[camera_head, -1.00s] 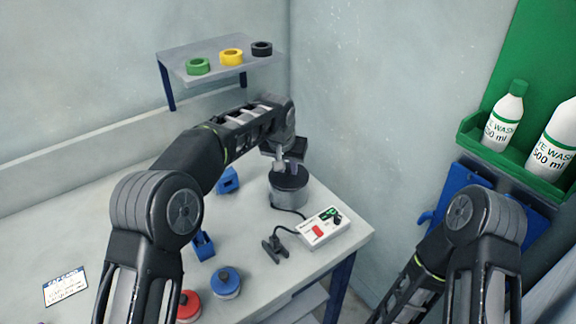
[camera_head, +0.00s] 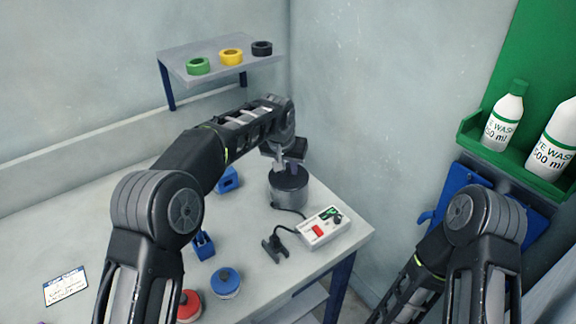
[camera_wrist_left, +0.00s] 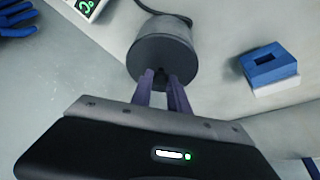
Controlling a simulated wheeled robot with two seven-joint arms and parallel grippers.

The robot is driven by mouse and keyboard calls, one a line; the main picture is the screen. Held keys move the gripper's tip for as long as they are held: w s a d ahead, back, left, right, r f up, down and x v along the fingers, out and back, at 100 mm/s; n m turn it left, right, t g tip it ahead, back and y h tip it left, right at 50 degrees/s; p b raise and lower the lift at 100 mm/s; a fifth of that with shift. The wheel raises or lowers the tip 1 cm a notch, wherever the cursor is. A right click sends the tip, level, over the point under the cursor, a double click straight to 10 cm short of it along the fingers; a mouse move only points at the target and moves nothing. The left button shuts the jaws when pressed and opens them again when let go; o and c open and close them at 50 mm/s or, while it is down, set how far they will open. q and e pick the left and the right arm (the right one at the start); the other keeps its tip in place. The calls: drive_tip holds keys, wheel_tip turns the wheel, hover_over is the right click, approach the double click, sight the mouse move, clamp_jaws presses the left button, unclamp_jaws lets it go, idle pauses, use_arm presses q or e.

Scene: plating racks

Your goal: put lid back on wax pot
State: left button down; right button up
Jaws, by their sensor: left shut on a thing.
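The wax pot (camera_head: 288,194) is a grey metal cylinder near the back right corner of the bench. Its dark round lid (camera_wrist_left: 150,50) lies over the pot's mouth, and no gap between them can be made out. My left gripper (camera_head: 287,169) reaches down over the lid from above. In the left wrist view its two purple fingers (camera_wrist_left: 162,80) are shut on the lid's small dark knob. The pot's inside is hidden. My right arm shows at the lower right, but its gripper is out of view.
A white control box (camera_head: 323,227) with a cable stands in front of the pot. A black clip (camera_head: 275,248), blue blocks (camera_head: 228,180), a blue-topped tin (camera_head: 226,283) and a red-topped tin (camera_head: 188,305) are on the bench. A shelf (camera_head: 190,75) holds tape rolls. The wall is close on the right.

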idle(0.8)
use_arm(q)
drive_tip(key=c, duration=1.2)
unclamp_jaws()
drive_tip(key=shift+o, duration=0.6)
drive_tip(key=o, duration=0.4)
drive_tip(key=shift+r+p, duration=1.95)
drive_tip(key=shift+r, duration=1.55)
drive_tip(key=shift+c, duration=0.4)
